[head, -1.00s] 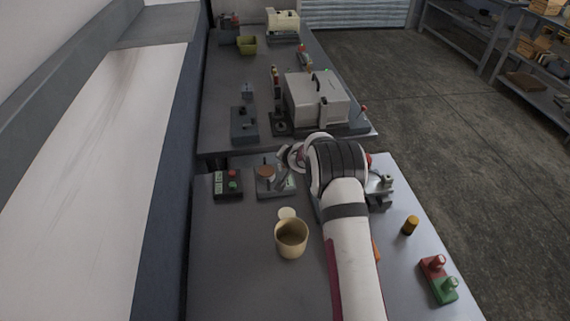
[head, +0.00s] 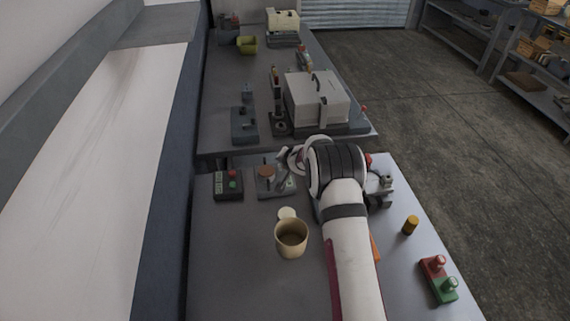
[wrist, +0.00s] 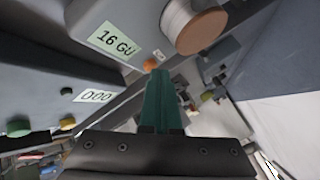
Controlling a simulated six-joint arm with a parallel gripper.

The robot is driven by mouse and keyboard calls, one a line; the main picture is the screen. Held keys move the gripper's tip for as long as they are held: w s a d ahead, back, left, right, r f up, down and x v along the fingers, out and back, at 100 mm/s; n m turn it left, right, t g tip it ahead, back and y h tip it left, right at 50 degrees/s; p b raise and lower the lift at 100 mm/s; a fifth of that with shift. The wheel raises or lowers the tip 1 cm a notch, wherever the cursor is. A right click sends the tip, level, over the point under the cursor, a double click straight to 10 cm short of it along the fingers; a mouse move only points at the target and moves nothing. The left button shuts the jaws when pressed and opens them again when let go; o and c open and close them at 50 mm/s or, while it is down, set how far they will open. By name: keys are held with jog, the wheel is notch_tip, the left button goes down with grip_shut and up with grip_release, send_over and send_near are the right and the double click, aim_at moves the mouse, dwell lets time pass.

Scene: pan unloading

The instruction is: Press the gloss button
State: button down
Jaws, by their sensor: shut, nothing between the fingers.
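The gloss meter (wrist: 105,20) is a grey box with a pale display reading "16 GU" (wrist: 115,40). A small orange button (wrist: 150,65) sits near its edge beside the display. A thick cylinder with a brown-orange top (wrist: 200,32) stands on the meter. In the head view the meter (head: 263,190) is at the far part of the near table, partly covered by my arm. My gripper (wrist: 158,76) has teal fingers, shut and empty. Their tips overlap the lower edge of the orange button in the wrist view; I cannot tell whether they touch it.
A dark box with red and green buttons (head: 228,192) stands left of the meter; a box reading "000" (wrist: 95,96) shows in the wrist view. The near-left tabletop is clear.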

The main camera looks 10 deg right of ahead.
jog(key=shift+r, duration=0.9)
notch_tip(320, 180, up, 5)
dwell(0.8)
